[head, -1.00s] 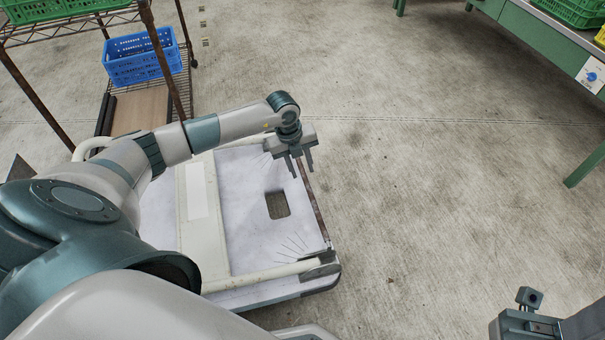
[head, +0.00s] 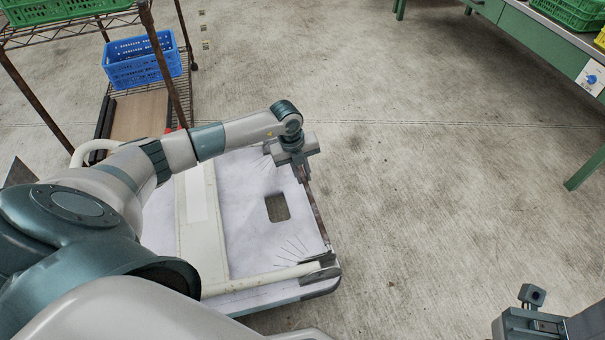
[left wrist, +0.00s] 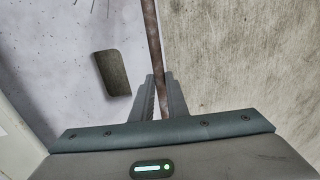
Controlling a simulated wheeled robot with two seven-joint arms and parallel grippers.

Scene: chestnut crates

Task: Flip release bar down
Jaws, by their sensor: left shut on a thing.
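The release bar (head: 317,216) is a thin rust-brown rod along the right edge of a flat cart with a pale deck (head: 250,225). My left gripper (head: 303,178) is at the bar's far part, fingers pointing down. In the left wrist view the bar (left wrist: 151,40) runs down between the two fingers of the left gripper (left wrist: 160,85), which are shut on it. The gripper hides the bar's far end in the head view. Part of my right gripper (head: 520,325) shows at the bottom right corner; its fingers are out of sight.
The deck has a dark rectangular cut-out (head: 277,207) and a cream tube handle (head: 265,277) lying over it. A wire rack (head: 165,50) with a blue crate (head: 143,61) stands at the back left. A green table (head: 540,40) is at the right. Floor between is clear.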

